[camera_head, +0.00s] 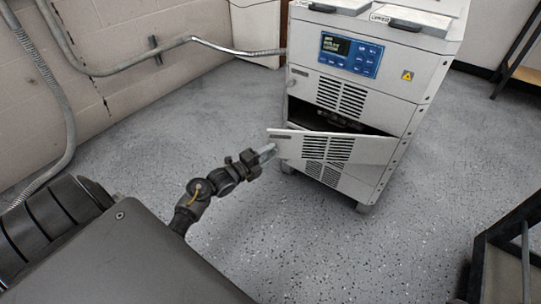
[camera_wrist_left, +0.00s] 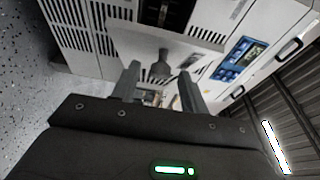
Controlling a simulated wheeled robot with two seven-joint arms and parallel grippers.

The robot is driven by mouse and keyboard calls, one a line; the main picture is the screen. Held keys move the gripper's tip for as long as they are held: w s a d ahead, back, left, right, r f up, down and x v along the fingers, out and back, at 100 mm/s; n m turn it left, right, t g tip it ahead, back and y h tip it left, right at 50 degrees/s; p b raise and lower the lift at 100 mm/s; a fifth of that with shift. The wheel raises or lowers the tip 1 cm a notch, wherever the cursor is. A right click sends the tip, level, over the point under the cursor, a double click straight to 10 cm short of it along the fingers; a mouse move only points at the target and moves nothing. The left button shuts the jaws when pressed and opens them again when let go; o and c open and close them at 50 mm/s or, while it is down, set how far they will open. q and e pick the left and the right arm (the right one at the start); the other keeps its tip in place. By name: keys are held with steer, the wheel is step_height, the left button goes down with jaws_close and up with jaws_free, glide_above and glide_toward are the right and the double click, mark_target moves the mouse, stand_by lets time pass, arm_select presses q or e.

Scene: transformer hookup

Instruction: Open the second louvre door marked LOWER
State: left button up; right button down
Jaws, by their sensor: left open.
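The white cabinet (camera_head: 420,85) stands at centre right in the head view. Its middle louvre door (camera_head: 345,150) stands partly open, its left edge swung out and a dark gap above it. No LOWER marking is readable on it. My left gripper (camera_head: 266,153) is at the door's free left edge. In the left wrist view the open fingers (camera_wrist_left: 160,88) are spread either side of a grey handle-like part (camera_wrist_left: 160,66) in front of the pale door panel (camera_wrist_left: 140,45); whether they touch it I cannot tell. My right gripper is out of view.
An upper louvre panel (camera_head: 341,96) is flush below the blue display (camera_head: 350,54). Conduit (camera_head: 110,70) runs along the block wall at left. A dark metal frame (camera_head: 505,250) stands at lower right. The speckled floor (camera_head: 290,240) before the cabinet is clear.

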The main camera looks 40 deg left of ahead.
arm_select(q)
steer(key=shift+w+d, duration=0.15)
steer(key=shift+w, duration=0.4)
jaws_close()
steer(key=shift+s, duration=0.1)
